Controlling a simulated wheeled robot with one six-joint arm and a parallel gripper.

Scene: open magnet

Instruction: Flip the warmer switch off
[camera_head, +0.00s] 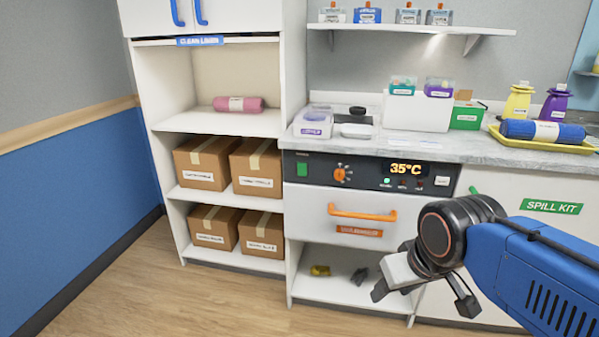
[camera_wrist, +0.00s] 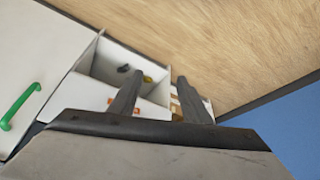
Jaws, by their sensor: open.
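The warmer (camera_head: 360,209) is built into the counter in the head view, with a dark control panel above a white drawer with an orange handle (camera_head: 362,213). A green rocker switch (camera_head: 302,169) sits at the panel's left end. An orange knob (camera_head: 339,174) is to its right. The display (camera_head: 407,169) reads 35°C, with a lit green light below it. My gripper (camera_head: 378,288) is low and to the right of the switch, in front of the lower drawer area, well apart from the panel. In the wrist view its two dark fingers (camera_wrist: 155,92) are spread and empty.
Open shelves with cardboard boxes (camera_head: 200,164) stand left of the warmer. The counter (camera_head: 385,142) above holds bins and bottles. A cubby below the drawer holds a yellow item (camera_head: 320,270) and a dark item. The floor (camera_head: 180,300) in front is clear.

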